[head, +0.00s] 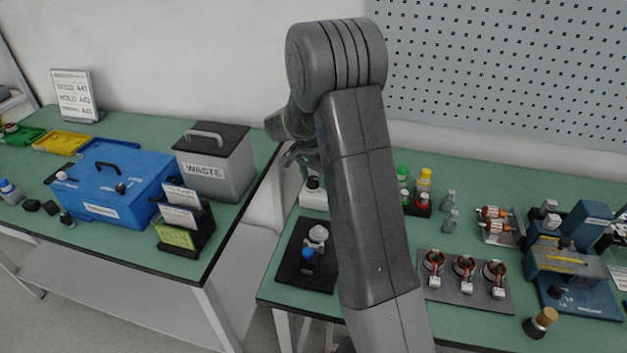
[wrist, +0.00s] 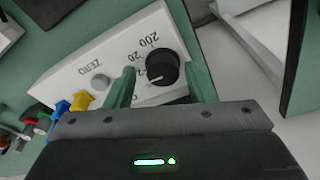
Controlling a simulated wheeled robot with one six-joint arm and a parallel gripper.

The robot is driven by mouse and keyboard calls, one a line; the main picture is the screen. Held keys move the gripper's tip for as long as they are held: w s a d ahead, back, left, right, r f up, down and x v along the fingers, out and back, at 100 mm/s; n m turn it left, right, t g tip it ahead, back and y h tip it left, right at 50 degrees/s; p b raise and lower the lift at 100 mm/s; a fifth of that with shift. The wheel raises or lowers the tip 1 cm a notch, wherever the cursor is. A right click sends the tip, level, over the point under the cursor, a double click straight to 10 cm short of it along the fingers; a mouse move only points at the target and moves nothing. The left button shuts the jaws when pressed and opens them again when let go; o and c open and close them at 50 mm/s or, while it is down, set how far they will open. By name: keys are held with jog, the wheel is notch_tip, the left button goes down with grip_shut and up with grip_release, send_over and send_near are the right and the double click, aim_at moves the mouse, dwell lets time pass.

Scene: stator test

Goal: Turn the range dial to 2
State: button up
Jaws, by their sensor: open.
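The white meter box (wrist: 75,55) fills the upper left of the wrist view and appears upside down. Its black round range dial (wrist: 161,68) has printed marks beside it, with 200, 20 and 2 readable. A pale pointer line on the dial points toward the lower left; its exact mark is hard to tell. My gripper (wrist: 159,72) is open, with one green finger on each side of the dial; contact is not clear. In the head view my gripper (head: 298,157) is above the box (head: 312,197), which my arm partly hides.
The box also bears a grey ZERO knob (wrist: 101,82) and blue and yellow plugs (wrist: 62,107). A black tray (head: 290,270) lies nearer. A grey waste bin (head: 222,175) stands on the left bench, across a gap. Bottles and a motor plate (head: 465,290) lie to the right.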

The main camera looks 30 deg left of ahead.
aim_at(313, 179)
jog(key=shift+r, duration=0.1)
jog(key=shift+r+p, duration=1.85)
jog(key=shift+r, duration=1.1)
